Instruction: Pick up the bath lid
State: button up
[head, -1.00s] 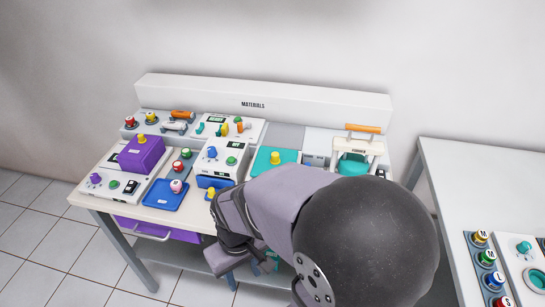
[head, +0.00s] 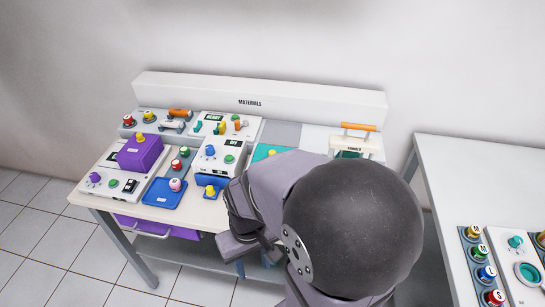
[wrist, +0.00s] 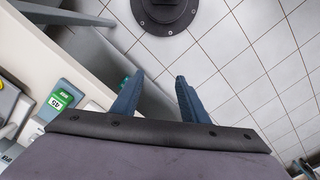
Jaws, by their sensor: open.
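No lid is labelled, so I cannot tell for certain which thing is the bath lid. A purple block with a yellow knob (head: 139,152) sits on a white control unit at the left of the table.
The white table (head: 92,198) holds control units, a blue tray (head: 155,194) with a pink-and-white knob, and a cream frame with an orange handle (head: 359,127). A second table (head: 455,180) stands at the right. Tiled floor is open at the front left.

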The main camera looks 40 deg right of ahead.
jog(key=w+d+r+m+y+p, duration=0.1)
jog(key=d+r+m+p, duration=0.1)
jog(key=d+m+p, duration=0.45)
jog(key=w+d+r+m+y+p, duration=0.1)
jog(key=d+r+m+y+p, duration=0.2)
jog(key=d, duration=0.6)
jog(key=w+d+r+m+t, duration=0.2)
jog(key=w+d+m, duration=0.1)
jog(key=w+m, duration=0.2)
jog(key=w+d+r+m+t+h, duration=0.1)
jog(key=w+d+r+m+t, duration=0.1)
jog(key=w+m, duration=0.3)
jog(key=w+d+r+m+t, duration=0.2)
jog(key=w+d+r+m, duration=0.1)
jog(key=w, duration=0.4)
jog(key=shift+w+d+r+m+h, duration=0.1)
jog(key=shift+w+d+m+h, duration=0.15)
jog(key=shift+m, duration=0.4)
jog(key=shift+w+d+m+h, duration=0.15)
jog(key=shift+d+m, duration=0.2)
jog(key=shift+m, duration=0.25)
jog(key=shift+w+a+r+m+t, duration=0.1)
jog(key=shift+a+m+t, duration=0.05)
jog(key=shift+m, duration=1.15)
jog(key=shift+a+r+m+t, duration=0.1)
jog(key=shift+m+t, duration=0.05)
jog(key=shift+m, duration=1.15)
jog(key=shift+f+p, duration=0.15)
jog(key=shift+p, duration=0.15)
